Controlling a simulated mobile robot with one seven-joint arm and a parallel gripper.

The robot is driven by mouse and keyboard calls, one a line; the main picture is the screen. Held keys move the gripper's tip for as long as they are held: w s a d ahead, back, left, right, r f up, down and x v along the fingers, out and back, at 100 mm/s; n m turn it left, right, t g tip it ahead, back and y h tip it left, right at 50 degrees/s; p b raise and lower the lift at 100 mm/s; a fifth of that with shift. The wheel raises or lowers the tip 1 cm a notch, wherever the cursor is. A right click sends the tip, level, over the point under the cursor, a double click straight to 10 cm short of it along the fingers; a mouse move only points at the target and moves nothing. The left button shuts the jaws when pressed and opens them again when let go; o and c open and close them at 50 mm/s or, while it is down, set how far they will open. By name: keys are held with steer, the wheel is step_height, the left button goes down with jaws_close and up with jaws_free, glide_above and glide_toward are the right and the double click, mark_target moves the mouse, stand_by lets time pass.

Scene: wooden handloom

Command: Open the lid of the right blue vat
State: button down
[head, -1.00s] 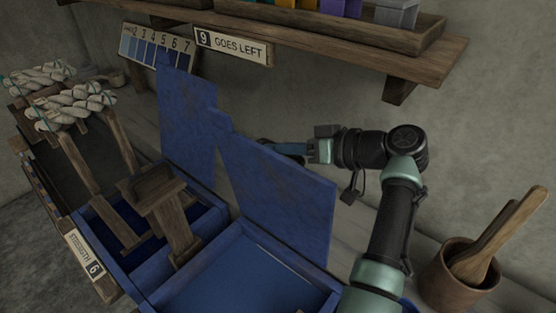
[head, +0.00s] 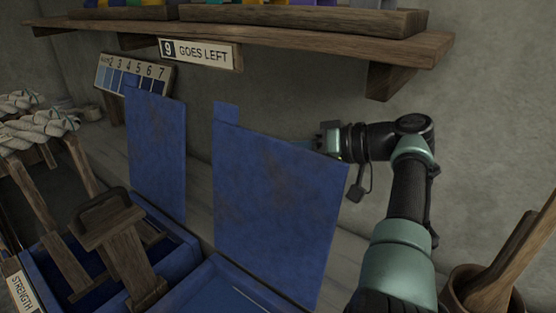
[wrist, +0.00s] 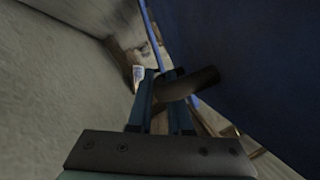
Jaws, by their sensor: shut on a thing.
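The right blue vat (head: 213,282) stands at the bottom of the head view, its top uncovered and its interior partly in view. Its blue lid (head: 278,205) stands raised, roughly upright, at the vat's back edge. My gripper (head: 312,146) is behind this lid near its upper right edge, with its fingertips mostly hidden there. In the wrist view, my gripper (wrist: 165,88) is shut on a brown curved handle (wrist: 197,82), next to the lid's dark blue face (wrist: 250,60).
The left vat's lid (head: 157,155) also stands raised. A shelf (head: 290,36) hangs above, and a pot with wooden paddles (head: 470,285) is at lower right.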

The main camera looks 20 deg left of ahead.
steer(key=shift+w+d+f, duration=0.15)
steer(key=shift+w+f, duration=0.1)
steer(key=shift+f, duration=0.1)
stand_by(0.3)
steer(key=c, duration=0.8)
jaws_free()
steer(key=shift+c, duration=0.2)
steer(key=shift+r, duration=0.1)
steer(key=v, duration=0.7)
steer(key=shift+d, duration=0.25)
steer(key=shift+r, duration=0.1)
